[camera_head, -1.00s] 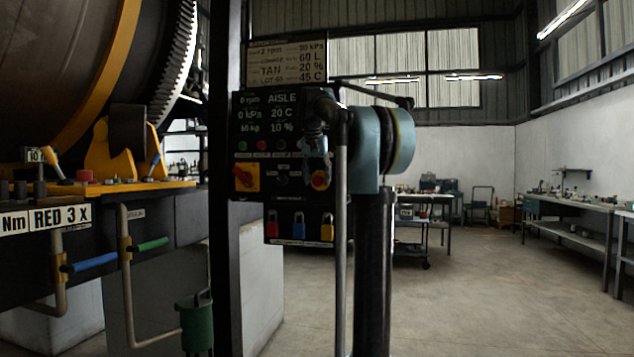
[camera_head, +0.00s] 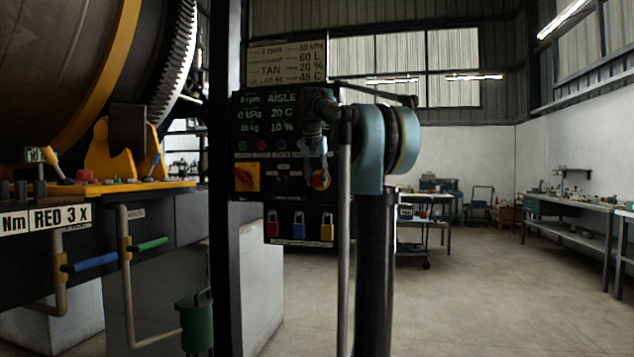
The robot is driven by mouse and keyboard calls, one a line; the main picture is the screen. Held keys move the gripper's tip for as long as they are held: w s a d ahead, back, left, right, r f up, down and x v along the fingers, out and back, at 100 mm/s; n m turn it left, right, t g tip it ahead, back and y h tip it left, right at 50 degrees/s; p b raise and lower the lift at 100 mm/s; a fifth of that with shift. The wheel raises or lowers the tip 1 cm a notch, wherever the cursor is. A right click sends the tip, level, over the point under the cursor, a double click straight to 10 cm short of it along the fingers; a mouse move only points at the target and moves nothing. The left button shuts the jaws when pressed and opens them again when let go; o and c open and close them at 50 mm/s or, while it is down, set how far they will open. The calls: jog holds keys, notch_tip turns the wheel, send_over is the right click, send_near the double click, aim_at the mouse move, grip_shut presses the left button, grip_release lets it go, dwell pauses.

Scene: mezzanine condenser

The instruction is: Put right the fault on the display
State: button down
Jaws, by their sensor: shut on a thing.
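A control panel (camera_head: 247,157) on a dark post carries a display (camera_head: 262,113) with green text: 0 rpm, AISLE, 0 kPa, 20 C, 10 %; one value is hard to read. A sign (camera_head: 287,62) above lists rpm, 50 kPa, 60 L, TAN, 20 % and 45 C. The panel has small buttons, a red-and-yellow switch (camera_head: 245,177) and a red-on-yellow knob (camera_head: 321,180). My gripper (camera_head: 317,165) is in front of the panel's right side, just above that knob. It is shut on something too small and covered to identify.
Red, blue and yellow padlocks (camera_head: 299,230) hang below the panel. Benches (camera_head: 570,215) stand right; the floor between is clear.

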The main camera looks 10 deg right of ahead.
jog(key=shift+s+a, duration=0.1)
jog(key=shift+s, duration=0.05)
jog(key=c, duration=1.1)
grip_release()
jog(key=shift+r, duration=0.1)
jog(key=v, duration=1.1)
jog(key=shift+s+r, duration=0.2)
jog(key=shift+r, duration=0.1)
jog(key=s+f+n, duration=0.1)
jog(key=s+f, duration=1.1)
jog(key=f, duration=0.7)
jog(key=s+d+f+n+g+y, duration=0.1)
jog(key=s+f+n, duration=0.1)
jog(key=s+f, duration=1)
jog(key=s+f+n, duration=0.2)
jog(key=s+f, duration=1.1)
jog(key=f, duration=1.4)
jog(key=shift+d+f+g+y, duration=0.25)
jog(key=shift+d+g+y, duration=0.15)
